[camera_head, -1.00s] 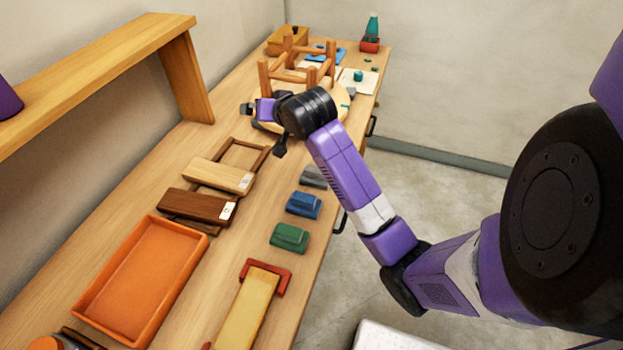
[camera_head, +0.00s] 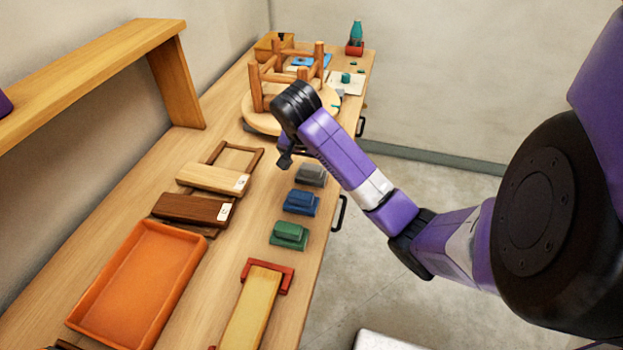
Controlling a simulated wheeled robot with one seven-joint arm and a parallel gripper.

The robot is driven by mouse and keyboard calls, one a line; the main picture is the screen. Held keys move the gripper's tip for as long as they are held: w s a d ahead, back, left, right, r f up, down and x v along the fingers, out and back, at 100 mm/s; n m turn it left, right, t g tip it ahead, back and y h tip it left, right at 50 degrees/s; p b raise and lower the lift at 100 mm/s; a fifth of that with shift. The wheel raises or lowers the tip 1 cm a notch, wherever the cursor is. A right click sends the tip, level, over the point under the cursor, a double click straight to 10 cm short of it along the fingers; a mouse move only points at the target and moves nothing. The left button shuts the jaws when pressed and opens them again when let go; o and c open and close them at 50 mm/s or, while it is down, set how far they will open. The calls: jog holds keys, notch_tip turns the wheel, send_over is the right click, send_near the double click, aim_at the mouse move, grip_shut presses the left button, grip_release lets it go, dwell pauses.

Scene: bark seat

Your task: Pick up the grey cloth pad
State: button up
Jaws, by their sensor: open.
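The grey cloth pad (camera_head: 311,175) lies on the bench near its right edge, the farthest in a row with a blue pad (camera_head: 301,202) and a green pad (camera_head: 289,235). My gripper (camera_head: 286,160) is open and points down just left of and beyond the grey pad. One dark finger shows clearly; the rest is hidden behind my wrist and forearm. No contact with the pad can be seen.
A round stool seat with upturned legs (camera_head: 262,118) stands beyond my gripper. Wooden blocks, one light (camera_head: 214,178) and one dark (camera_head: 192,209), lie left. An orange tray (camera_head: 140,285) and a red-ended wooden piece (camera_head: 252,310) are nearer. A shelf (camera_head: 90,70) stands along the wall.

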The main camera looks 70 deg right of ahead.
aim_at(311, 167)
jog(key=b+x, duration=0.3)
jog(key=shift+a+f, duration=0.1)
jog(key=shift+f, duration=0.2)
jog(key=shift+x, duration=0.85)
jog(key=c, duration=1.5)
jog(key=shift+o, duration=0.2)
jog(key=shift+r, duration=0.1)
jog(key=shift+r, duration=0.5)
notch_tip(311, 167, up, 19)
jog(key=p, duration=1.3)
